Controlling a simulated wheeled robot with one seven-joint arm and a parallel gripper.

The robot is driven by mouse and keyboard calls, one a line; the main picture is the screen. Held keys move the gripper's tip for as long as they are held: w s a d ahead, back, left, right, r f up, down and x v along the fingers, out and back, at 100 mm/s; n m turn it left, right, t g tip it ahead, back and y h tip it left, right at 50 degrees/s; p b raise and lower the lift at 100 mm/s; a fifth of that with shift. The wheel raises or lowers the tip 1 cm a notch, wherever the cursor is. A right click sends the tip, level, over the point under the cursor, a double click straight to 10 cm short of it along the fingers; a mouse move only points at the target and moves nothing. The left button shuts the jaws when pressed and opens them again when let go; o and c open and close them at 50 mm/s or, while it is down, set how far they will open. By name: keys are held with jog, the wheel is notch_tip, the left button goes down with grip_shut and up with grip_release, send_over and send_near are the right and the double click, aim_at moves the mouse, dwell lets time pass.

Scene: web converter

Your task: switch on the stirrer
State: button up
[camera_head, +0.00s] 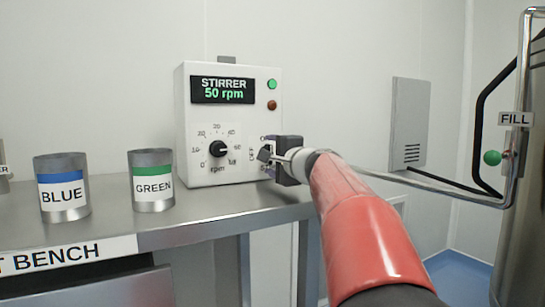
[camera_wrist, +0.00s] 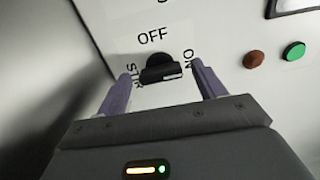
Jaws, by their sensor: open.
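The stirrer (camera_head: 230,165) is a white box on the bench; its display (camera_head: 222,90) reads "STIRRER 50 rpm". Its black selector switch (camera_wrist: 162,66) shows in the wrist view, with "OFF" above it, "ON" to its right and a partly hidden "ST..." label to its left. A white mark shows on the knob's lower right; I cannot tell surely which label it points at. My gripper (camera_wrist: 162,72) is open, its fingers on either side of the switch, apart from it as far as I can see. In the head view my gripper (camera_head: 270,157) hides part of the switch.
A black rpm dial (camera_head: 220,148) sits left of the switch. A green lamp (camera_head: 271,85) and a red lamp (camera_head: 272,105) are above it. A BLUE can (camera_head: 62,190) and a GREEN can (camera_head: 152,182) stand left on the bench (camera_head: 190,222). A bent metal handle (camera_head: 523,75) rises at right.

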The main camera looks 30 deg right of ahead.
jog(key=s+b, duration=0.1)
jog(key=s, duration=0.6)
jog(key=shift+s+d, duration=0.15)
jog(key=shift+s, duration=0.15)
